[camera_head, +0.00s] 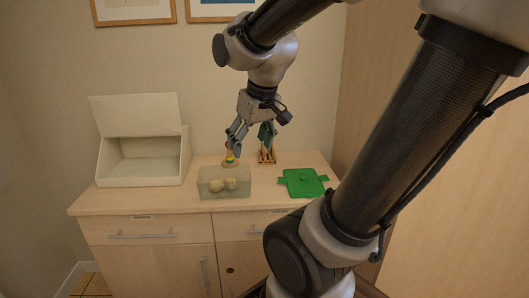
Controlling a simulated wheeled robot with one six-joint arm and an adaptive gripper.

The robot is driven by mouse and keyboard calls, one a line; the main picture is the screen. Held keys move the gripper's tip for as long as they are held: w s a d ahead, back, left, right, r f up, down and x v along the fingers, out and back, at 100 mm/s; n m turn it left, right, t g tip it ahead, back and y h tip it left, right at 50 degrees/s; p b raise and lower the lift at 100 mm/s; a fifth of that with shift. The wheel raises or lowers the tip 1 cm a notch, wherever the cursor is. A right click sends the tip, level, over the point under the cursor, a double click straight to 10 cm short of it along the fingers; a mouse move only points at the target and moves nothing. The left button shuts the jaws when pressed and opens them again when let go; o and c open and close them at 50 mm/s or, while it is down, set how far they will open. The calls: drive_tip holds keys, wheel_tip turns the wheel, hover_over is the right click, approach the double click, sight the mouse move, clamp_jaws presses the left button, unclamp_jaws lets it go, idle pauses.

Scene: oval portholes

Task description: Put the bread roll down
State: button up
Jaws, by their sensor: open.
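My gripper (251,148) points down above the back of the cabinet top. Its two fingers are spread apart, with nothing seen held between them. Two rounded, tan lumps (223,185) that look like bread rolls lie in a clear, box-shaped container (206,190) in front of and below my gripper. I cannot tell for sure which is the bread roll.
A pale bin with a raised lid (140,172) stands at the left. A green lid-like piece (304,183) lies at the right. A small yellow-green item on a brownish base (230,164) and a small wooden rack (267,157) stand behind the container. The cabinet top (257,192) has bare patches between them.

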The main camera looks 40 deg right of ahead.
drive_tip(key=s+a, duration=0.1)
drive_tip(key=s, duration=0.7)
drive_tip(key=shift+s+a+r+n, duration=0.3)
drive_tip(key=shift+s+r+n, duration=0.05)
drive_tip(key=shift+s+n, duration=0.05)
idle(1.6)
